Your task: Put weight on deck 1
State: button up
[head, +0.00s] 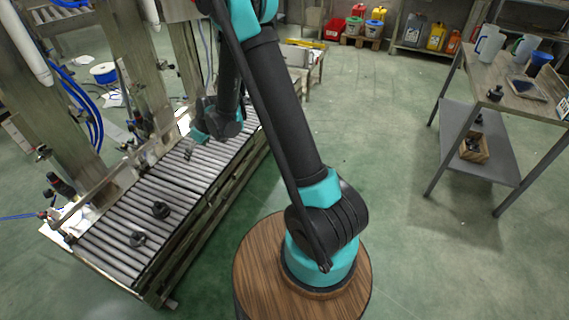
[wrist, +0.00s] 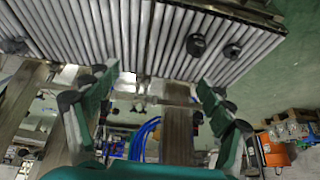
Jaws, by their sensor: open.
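Two small dark knobbed objects, which look like weights, sit apart on the grey roller conveyor (head: 196,168). One weight (head: 160,209) is near the middle of its near part, and the other (head: 137,239) is closer to the near end. In the wrist view they show at the upper right (wrist: 196,45) and beside it (wrist: 232,51). My gripper (head: 189,152) is over the conveyor, beyond both weights. In the wrist view its fingers (wrist: 155,95) are spread with nothing between them. No label marks deck 1, so I cannot tell which surface it is.
A metal frame with blue hoses (head: 85,100) stands along the conveyor's left side. A table (head: 520,90) with jugs stands at the right, with a small box (head: 474,149) on its lower shelf.

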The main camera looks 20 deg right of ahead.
jog(key=s+d+r+m+h, duration=0.1)
jog(key=s+d+r+m, duration=0.1)
jog(key=s+d+r, duration=0.5)
jog(key=s+d+r+m+h, duration=0.1)
jog(key=s+d+r+m, duration=0.25)
jog(key=d, duration=0.55)
jog(key=s+d+m+h, duration=0.1)
jog(key=s+d+m, duration=0.1)
jog(key=s+d, duration=0.3)
jog(key=s+d+m+t+h, duration=0.1)
jog(key=s+d, duration=0.5)
jog(key=s, duration=0.6)
jog(key=shift+d+r+m, duration=0.15)
jog(key=shift+r+m, duration=0.05)
jog(key=shift+m, duration=0.35)
